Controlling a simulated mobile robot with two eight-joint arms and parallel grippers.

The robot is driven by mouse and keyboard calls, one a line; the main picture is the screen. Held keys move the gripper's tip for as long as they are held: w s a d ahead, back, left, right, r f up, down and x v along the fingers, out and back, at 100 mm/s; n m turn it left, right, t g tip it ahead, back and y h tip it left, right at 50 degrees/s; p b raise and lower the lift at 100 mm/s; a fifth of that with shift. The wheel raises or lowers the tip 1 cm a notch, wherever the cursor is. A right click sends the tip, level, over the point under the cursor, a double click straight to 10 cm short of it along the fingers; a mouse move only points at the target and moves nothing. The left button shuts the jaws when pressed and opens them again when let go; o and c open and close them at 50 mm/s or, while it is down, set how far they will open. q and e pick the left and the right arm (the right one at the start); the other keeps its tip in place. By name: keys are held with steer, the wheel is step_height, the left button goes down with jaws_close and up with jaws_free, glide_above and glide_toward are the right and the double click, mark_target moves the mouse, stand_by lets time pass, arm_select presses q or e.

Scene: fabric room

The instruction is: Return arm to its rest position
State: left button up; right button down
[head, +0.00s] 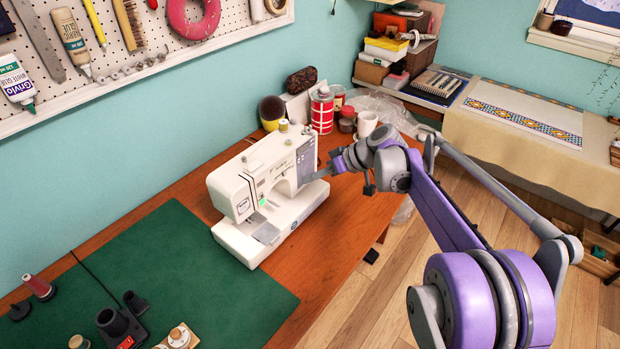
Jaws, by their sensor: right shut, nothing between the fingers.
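My right arm (445,210), purple and grey, reaches in from the lower right over the wooden table (340,225). My right gripper (318,174) is shut and empty. In the picture its tip overlaps the right end of the white sewing machine (235,190); I cannot tell whether it touches it. The machine stands upright near the wall, with a small green light on its front. Part of its right side is hidden behind the gripper. My left gripper is not in view.
A green mat (165,270) holds spools and small black items. Behind the machine stand a red can (322,112), a white mug (367,124) and jars. A pegboard (150,50) with tools hangs upper left. A cloth-covered table (490,120) stands right. Wooden floor (400,270) is open between.

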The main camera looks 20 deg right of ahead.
steer(key=s+a+f+m+g+h+p, duration=0.1)
steer(key=s+a+m+h, duration=0.3)
steer(key=s, duration=1.2)
steer(key=s+f+h, duration=0.2)
steer(key=s+f, duration=0.1)
steer(key=s, duration=0.5)
steer(key=s+d+f+h, duration=0.1)
steer(key=s+f+h, duration=0.1)
steer(key=s, duration=0.6)
steer(key=shift+f+m+t+p, duration=0.3)
steer(key=shift+f+m+p, duration=0.15)
steer(key=shift+f, duration=0.45)
steer(key=shift+w+d, duration=0.1)
